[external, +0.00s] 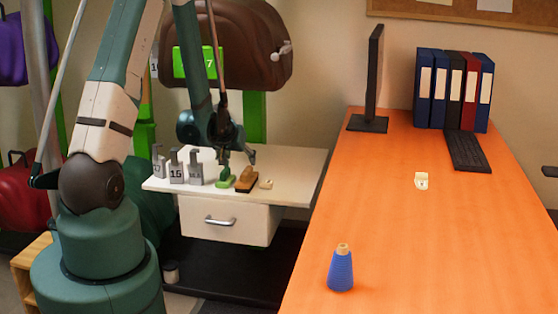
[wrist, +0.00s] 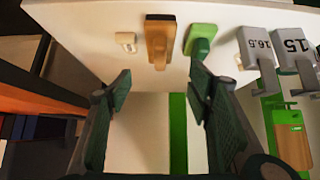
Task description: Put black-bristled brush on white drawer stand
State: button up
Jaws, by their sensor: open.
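The black-bristled brush (external: 246,180), with a brown wooden back and dark bristles beneath, rests on the top of the white drawer stand (external: 300,163). In the wrist view the brush (wrist: 160,38) lies near the edge of the white top (wrist: 85,25). My gripper (external: 238,155) is over the stand, close to the brush. In the wrist view my gripper (wrist: 160,85) has its fingers spread apart with nothing between them. The brush lies beyond the fingertips, roughly in line with the gap. Its bristles are mostly hidden in the wrist view.
A green-handled item (external: 225,178) sits close beside the brush, and a small pale piece (external: 266,184) lies on its other side. Several numbered grey metal gauges (external: 176,168) stand at the left of the top. The orange desk (external: 430,240) holds a blue cone (external: 341,272).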

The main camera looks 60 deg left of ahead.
jog(key=shift+d+r, duration=0.1)
dwell(0.7)
jog(key=d+r+m+t+h, duration=0.1)
jog(key=d+r+m+h, duration=0.1)
jog(key=d+r, duration=0.95)
jog(key=d+r+m+h, duration=0.1)
jog(key=d+r+m, duration=0.1)
jog(key=d+r, duration=1)
jog(key=s+d+r+m+h, duration=0.1)
jog(key=s+d+r+m, duration=0.1)
jog(key=s+d, duration=0.7)
jog(key=s+d+r+m+h, duration=0.2)
jog(key=s+d, duration=0.7)
jog(key=d, duration=0.7)
jog(key=shift+s+r+m, duration=0.2)
jog(key=shift+r+m, duration=0.3)
jog(key=shift+r, duration=0.2)
jog(key=shift+r, duration=0.1)
